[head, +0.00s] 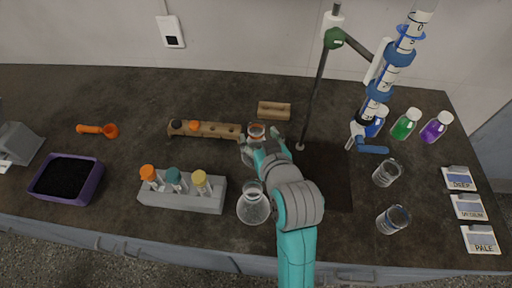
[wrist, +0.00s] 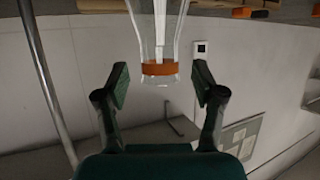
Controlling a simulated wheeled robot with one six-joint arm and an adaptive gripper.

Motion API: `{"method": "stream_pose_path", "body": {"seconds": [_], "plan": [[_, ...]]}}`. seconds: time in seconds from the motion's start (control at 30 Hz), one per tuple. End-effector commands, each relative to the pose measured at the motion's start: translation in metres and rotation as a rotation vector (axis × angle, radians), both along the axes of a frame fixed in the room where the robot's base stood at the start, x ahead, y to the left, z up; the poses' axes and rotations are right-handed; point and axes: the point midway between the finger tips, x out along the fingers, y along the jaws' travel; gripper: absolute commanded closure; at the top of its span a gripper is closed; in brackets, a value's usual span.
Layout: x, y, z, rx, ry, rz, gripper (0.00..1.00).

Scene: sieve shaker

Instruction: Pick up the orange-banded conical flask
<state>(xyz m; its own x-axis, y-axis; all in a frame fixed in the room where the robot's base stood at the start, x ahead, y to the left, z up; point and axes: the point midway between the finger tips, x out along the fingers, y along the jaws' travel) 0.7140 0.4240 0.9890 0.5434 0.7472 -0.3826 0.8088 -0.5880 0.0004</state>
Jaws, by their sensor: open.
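The orange-banded conical flask (head: 256,131) stands on the dark bench, partly hidden behind my gripper (head: 261,146). In the wrist view the picture is upside down, and the clear flask neck with its orange band (wrist: 158,69) shows between the two fingers. My gripper (wrist: 160,84) is open, with one finger on each side of the neck. A gap shows between each finger pad and the glass. The flask looks upright.
A clear conical flask (head: 253,207) stands close to my arm. A grey rack (head: 182,198) with capped bottles and a wooden rack (head: 217,130) are to the left. A stand rod (head: 316,95) rises just right of my gripper. Glass beakers (head: 393,219) stand further right.

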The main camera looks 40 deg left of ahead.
Motion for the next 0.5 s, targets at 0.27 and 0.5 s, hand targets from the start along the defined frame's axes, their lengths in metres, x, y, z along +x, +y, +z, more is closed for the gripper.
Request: {"method": "stream_pose_path", "body": {"seconds": [0.27, 0.5], "plan": [[0.016, 0.024, -0.01, 0.0, 0.001, 0.002, 0.31], [0.018, 0.025, -0.011, 0.0, 0.0, 0.001, 0.31]]}}
